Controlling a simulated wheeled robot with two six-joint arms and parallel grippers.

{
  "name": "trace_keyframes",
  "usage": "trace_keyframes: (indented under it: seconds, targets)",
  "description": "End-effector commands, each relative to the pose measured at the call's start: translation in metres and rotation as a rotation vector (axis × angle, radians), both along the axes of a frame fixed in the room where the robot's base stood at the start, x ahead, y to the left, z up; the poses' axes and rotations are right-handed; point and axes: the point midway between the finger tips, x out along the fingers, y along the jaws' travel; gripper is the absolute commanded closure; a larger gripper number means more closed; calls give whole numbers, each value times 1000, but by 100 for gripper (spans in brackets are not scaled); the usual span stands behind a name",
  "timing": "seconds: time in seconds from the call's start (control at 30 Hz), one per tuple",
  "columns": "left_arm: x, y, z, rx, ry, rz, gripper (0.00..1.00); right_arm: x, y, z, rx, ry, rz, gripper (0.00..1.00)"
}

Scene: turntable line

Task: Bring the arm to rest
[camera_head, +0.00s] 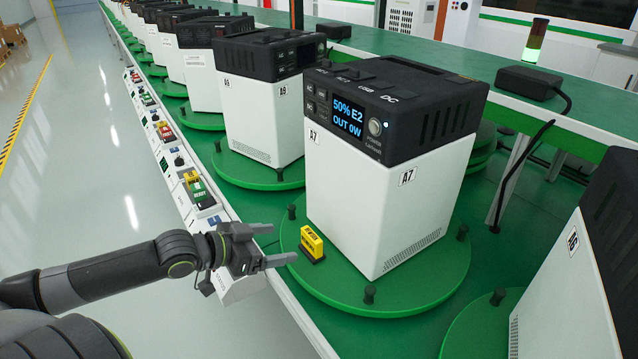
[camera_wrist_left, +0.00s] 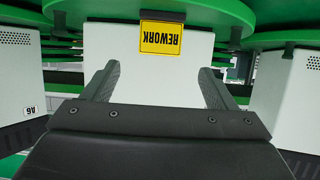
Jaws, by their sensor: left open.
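My left gripper (camera_head: 279,244) is open and empty, at the end of the arm coming in from the left. It is just left of the front green turntable (camera_head: 420,297). In the left wrist view its two spread fingers (camera_wrist_left: 157,84) have nothing between them. A yellow marker (camera_head: 312,243) stands on the turntable's near-left edge, a little beyond the fingertips and apart from them. In the wrist view it appears upside down as a yellow REWORK sign (camera_wrist_left: 161,38). My right gripper is not in view.
A white and black power unit (camera_head: 370,205), labelled A7, stands on the front turntable. Unit A8 (camera_head: 262,110) and several others line up behind. Small short pegs (camera_head: 370,294) ring the turntable. A rail with small control boxes (camera_head: 199,190) runs along the left; open floor (camera_head: 95,150) lies beyond.

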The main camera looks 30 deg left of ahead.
Motion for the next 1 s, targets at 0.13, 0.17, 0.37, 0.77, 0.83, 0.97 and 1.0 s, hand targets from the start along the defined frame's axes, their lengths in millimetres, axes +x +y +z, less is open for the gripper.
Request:
trace_keyframes:
  seconds: [0.13,0.17,0.37,0.77,0.83,0.97,1.0]
  targets:
    - [0,0,0,0,0,0,20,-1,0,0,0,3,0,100]
    - [0,0,0,0,0,0,20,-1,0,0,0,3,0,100]
    - [-15,-9,-27,27,55,20,20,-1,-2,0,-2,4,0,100]
    - [-100,-45,-125,199,373,202,20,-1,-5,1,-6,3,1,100]
    - [-117,-50,-135,222,440,248,20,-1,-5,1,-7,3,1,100]
    - [-148,-58,-149,251,563,333,20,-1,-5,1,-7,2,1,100]
    - [-156,-60,-152,256,598,356,20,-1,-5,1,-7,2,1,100]
